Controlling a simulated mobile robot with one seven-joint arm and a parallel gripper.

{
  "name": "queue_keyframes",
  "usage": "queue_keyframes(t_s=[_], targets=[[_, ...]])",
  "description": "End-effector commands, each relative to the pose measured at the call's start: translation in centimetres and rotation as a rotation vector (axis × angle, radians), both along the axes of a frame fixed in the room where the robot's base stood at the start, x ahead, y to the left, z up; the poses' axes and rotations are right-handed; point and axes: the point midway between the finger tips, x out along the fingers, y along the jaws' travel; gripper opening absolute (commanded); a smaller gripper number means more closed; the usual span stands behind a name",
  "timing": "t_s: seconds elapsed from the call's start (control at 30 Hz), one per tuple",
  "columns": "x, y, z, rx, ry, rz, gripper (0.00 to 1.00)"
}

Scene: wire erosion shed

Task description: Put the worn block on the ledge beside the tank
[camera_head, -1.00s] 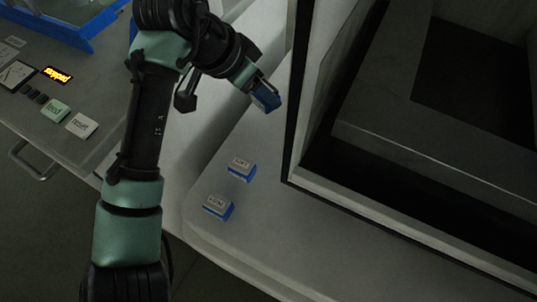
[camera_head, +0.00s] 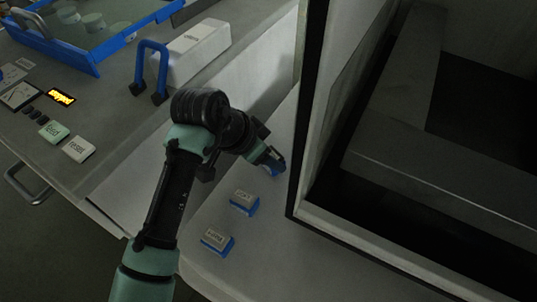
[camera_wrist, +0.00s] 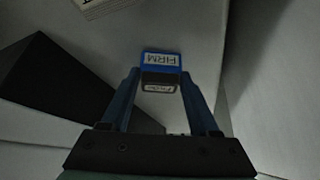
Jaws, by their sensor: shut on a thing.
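My gripper (camera_head: 271,161) is at the ledge, close beside the tank's left wall. It is shut on a small blue block (camera_wrist: 162,60), seen between the fingertips in the wrist view. A pale label on it seems to read "FIRM"; a second, darker label below is too small to read surely. I cannot tell whether the block touches the ledge. Two more blue blocks with pale labels, a farther one (camera_head: 243,202) and a nearer one (camera_head: 218,242), sit on the pale ledge (camera_head: 262,255). Their labels are hard to read. The tank (camera_head: 304,120) stands right, dark inside.
A pale box (camera_head: 200,50) and a blue handle (camera_head: 152,50) are on the left worktop. Behind them is a blue-rimmed tray (camera_head: 115,42) with pots. Feed (camera_head: 53,132) and reset (camera_head: 78,149) buttons lie left. The ledge is clear in front of the nearer block.

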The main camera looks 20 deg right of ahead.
Motion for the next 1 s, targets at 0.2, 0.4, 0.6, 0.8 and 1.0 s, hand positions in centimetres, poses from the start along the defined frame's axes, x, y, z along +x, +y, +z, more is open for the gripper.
queue_keyframes(t_s=[0.2,0.4,0.6,0.8,1.0], targets=[[0.0,0.0,-0.3,-0.001,0.0,0.001,0.06],[0.0,0.0,-0.2,0.0,0.0,0.0,0.91],[0.0,0.0,-0.2,0.0,0.0,0.0,0.91],[0.0,0.3,0.8,-0.001,-0.002,0.001,0.91],[-0.7,2.0,4.2,-0.001,-0.003,0.001,0.91]])
